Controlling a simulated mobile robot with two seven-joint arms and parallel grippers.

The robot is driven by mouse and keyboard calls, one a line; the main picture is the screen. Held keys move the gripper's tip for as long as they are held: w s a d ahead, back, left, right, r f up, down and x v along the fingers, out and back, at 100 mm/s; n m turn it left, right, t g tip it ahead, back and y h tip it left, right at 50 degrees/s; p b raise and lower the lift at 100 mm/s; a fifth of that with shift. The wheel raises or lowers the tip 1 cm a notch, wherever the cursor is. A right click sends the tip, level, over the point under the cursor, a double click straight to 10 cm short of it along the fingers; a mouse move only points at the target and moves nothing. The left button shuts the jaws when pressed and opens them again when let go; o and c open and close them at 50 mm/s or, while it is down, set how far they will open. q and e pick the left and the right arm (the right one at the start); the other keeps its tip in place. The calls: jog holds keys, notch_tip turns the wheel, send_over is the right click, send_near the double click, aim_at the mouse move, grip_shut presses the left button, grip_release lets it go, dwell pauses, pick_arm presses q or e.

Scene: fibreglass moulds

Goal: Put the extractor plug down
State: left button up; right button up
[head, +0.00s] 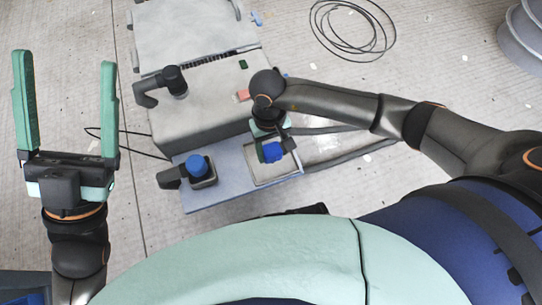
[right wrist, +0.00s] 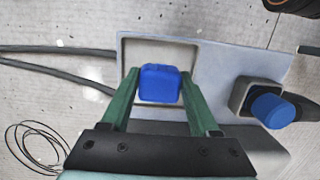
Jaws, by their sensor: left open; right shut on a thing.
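The blue extractor plug (head: 272,152) is between the fingers of my right gripper (right wrist: 158,84), which is shut on it. The plug also shows in the right wrist view (right wrist: 160,93), over a shallow rimmed tray (right wrist: 128,52). In the head view the tray (head: 289,174) lies under the plug, on the right part of a blue-grey shelf (head: 225,193). I cannot tell whether the plug touches the tray floor. My left gripper (head: 65,60) is open and empty at the far left, away from the shelf.
A second blue plug-like piece (head: 197,165) sits in a grey square socket (head: 205,183) left of the tray. Behind the shelf stands a grey machine (head: 200,105) with a black handle (head: 146,92). Grey hoses run right of the shelf. A coiled black cable (head: 352,50) lies on the floor.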

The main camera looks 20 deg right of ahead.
aim_at(271, 153)
jog(key=shift+w+f+b, duration=0.4)
jog(key=shift+w+f, duration=0.15)
jog(key=shift+f, duration=0.15)
pick_arm(q)
jog(key=shift+w+d+f+b, duration=0.15)
jog(key=shift+f+b, duration=0.4)
jog(key=shift+f, duration=0.45)
jog(key=shift+s+d+f+b, duration=0.1)
jog(key=shift+f+b, duration=0.4)
jog(key=shift+f, duration=0.5)
pick_arm(e)
jog(key=shift+w+d+f, duration=0.1)
jog(key=shift+w+f, duration=0.1)
jog(key=shift+f, duration=1.45)
pick_arm(q)
jog(key=shift+f, duration=0.1)
pick_arm(e)
jog(key=shift+f, duration=0.1)
jog(key=shift+f, duration=0.1)
jog(key=o, duration=1.4)
